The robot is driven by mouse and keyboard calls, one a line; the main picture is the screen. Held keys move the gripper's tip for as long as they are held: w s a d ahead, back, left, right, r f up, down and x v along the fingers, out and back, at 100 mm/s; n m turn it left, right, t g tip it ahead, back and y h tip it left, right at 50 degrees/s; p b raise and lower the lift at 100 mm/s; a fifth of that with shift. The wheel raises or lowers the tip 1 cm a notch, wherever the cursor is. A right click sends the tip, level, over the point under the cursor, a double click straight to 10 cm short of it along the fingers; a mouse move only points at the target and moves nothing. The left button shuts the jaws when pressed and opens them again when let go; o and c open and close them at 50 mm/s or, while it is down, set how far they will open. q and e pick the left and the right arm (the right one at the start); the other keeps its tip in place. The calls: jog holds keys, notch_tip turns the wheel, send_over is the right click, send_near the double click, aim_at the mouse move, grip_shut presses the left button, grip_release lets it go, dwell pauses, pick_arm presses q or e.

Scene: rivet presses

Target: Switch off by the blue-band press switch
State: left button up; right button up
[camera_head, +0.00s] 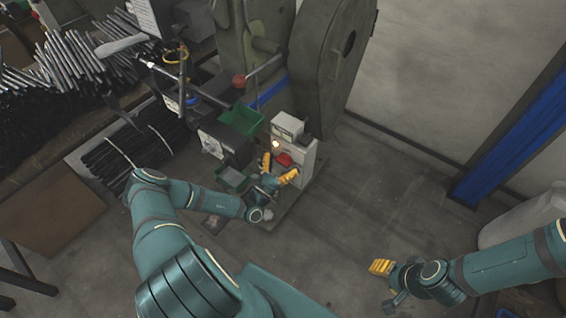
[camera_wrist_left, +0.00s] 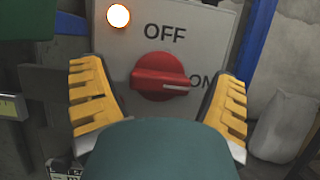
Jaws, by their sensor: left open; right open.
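The press with a blue band (camera_head: 273,90) stands at the upper middle of the head view. A grey switch box (camera_head: 300,152) is at its foot. The box carries a red rotary switch (camera_wrist_left: 162,76), which also shows in the head view (camera_head: 284,160). Its white mark points right, toward the ON label; OFF is printed above it. A lamp (camera_wrist_left: 118,16) at the upper left of the panel glows. My left gripper (camera_head: 278,170) is open in front of the switch, its yellow fingers on either side of the knob, apparently not touching it. My right gripper (camera_head: 381,267) is open and empty, lower right.
A green bin (camera_head: 242,119) and dark machine parts stand left of the box. Bundles of metal rods (camera_head: 70,60) lie at the upper left. A blue post (camera_head: 515,135) and a pale container (camera_head: 520,218) are at the right. The floor between is clear.

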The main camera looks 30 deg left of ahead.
pick_arm(q)
jog(key=c, duration=1.2)
